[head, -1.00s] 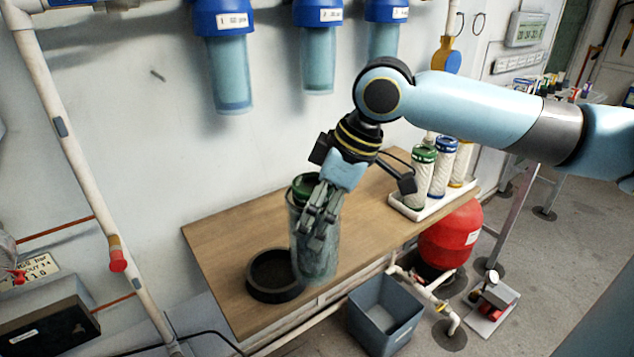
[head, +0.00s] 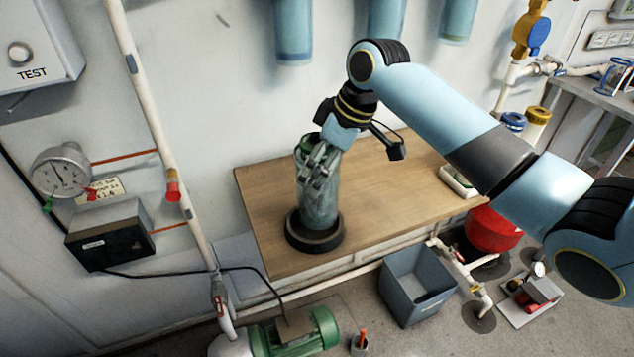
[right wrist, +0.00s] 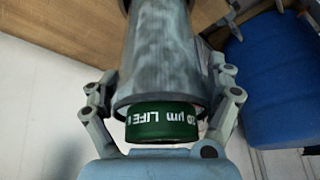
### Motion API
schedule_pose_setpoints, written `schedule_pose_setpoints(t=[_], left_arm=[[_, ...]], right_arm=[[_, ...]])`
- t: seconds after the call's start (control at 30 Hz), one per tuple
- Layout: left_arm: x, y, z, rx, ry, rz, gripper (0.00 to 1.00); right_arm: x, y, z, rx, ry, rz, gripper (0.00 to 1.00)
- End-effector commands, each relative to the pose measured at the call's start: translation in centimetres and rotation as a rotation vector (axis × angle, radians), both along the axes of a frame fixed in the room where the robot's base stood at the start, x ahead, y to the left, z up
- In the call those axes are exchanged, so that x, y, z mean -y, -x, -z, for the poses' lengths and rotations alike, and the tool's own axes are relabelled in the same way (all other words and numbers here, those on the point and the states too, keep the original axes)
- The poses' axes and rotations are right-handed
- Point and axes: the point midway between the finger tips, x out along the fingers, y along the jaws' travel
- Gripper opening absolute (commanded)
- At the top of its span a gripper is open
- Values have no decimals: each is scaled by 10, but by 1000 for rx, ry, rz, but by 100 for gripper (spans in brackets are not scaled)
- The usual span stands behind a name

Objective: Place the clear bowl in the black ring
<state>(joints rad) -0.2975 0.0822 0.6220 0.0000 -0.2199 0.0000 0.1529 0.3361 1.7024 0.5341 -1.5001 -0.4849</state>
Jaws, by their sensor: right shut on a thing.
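The clear bowl (head: 318,206) is a tall, cloudy see-through cylinder, upright, with a green-capped cartridge (right wrist: 165,122) inside its open top. The black ring (head: 318,243) lies on the wooden bench near its front left edge. In the head view the bowl's lower end is within the ring's outline, and the ring's rim shows around it. I cannot tell if the bowl touches the ring's floor. My right gripper (head: 318,172) is shut on the bowl near its top, with fingers on both sides in the right wrist view (right wrist: 165,100). My left gripper is not in view.
The bench top (head: 405,190) is clear to the right of the bowl, up to a white tray (head: 458,182). Blue filter housings (head: 292,30) hang on the wall above. A white pipe (head: 150,110) runs down at left. A grey bin (head: 418,285) stands on the floor in front.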

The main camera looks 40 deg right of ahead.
Motion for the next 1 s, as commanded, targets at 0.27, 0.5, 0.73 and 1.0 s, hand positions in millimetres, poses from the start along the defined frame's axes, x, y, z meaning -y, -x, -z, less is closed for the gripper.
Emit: schedule_pose_setpoints(t=[0.27, 0.5, 0.73, 1.0], left_arm=[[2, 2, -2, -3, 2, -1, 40], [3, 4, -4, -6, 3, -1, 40], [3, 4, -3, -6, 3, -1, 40], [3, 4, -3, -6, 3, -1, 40]], right_arm=[[-2, -10, 24, -3, -1, 1, 28], [-2, -11, 46, 2, 0, -1, 28], [-2, -11, 46, 2, 1, -1, 28], [-2, -10, 49, -1, 1, 0, 100]])
